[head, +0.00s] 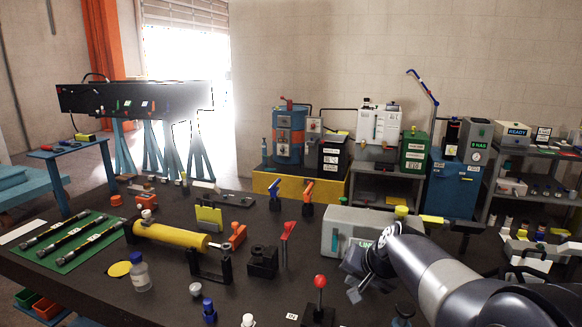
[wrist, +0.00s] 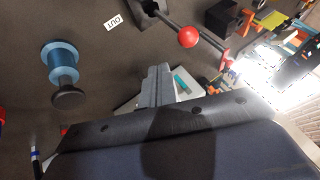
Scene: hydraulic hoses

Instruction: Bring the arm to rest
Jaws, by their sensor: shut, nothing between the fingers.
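My arm (head: 440,270) reaches in from the lower right in the head view. My gripper (head: 355,293) points down and left above the dark bench, in front of a light grey box (head: 345,228). In the wrist view my gripper (wrist: 158,72) is shut, with its grey fingers together and nothing between them. Part of the pale box with a teal strip (wrist: 181,82) shows behind the fingers. A lever with a red ball knob (head: 320,281) stands left of my gripper; the red knob (wrist: 188,37) is also in the wrist view.
The dark bench (head: 90,285) carries a yellow cylinder (head: 170,236), a green mat with hoses (head: 78,240), a clear bottle (head: 140,272) and several small fittings. A blue spool-like part (wrist: 61,62) lies near my gripper in the wrist view. Shelves (head: 385,180) stand behind.

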